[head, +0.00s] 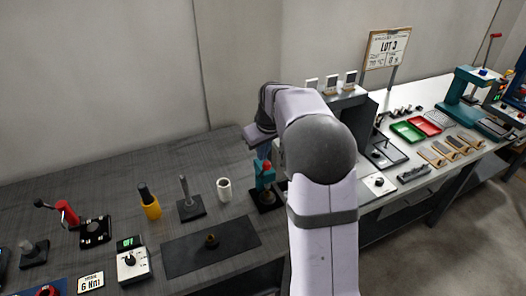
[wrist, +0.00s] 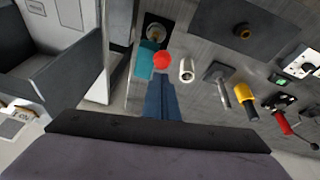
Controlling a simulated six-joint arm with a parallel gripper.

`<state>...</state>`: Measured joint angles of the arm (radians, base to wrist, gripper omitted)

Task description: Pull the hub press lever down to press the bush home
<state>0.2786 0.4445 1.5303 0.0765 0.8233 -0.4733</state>
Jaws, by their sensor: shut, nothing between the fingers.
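A small teal press (head: 264,174) with a red ball knob (head: 267,166) stands on a dark base on the grey bench, left of my arm. I take it for the hub press. The wrist view shows its teal body (wrist: 146,58), the red knob (wrist: 162,61) and a brass-coloured round part (wrist: 155,32) on the dark base. My gripper (wrist: 160,82) is shut and empty, its blue fingers pointing at the knob. Whether they touch it I cannot tell. In the head view my gripper (head: 263,154) is partly hidden by my arm, just above the press. The lever is mostly hidden.
A white cylinder (head: 224,189) stands beside the press. Left of it are a black post (head: 187,199), a yellow-handled tool (head: 149,203) and a red lever device (head: 67,213). A dark mat (head: 185,258) bears a brass piece (head: 211,240). A grey cabinet (wrist: 62,75) stands close by.

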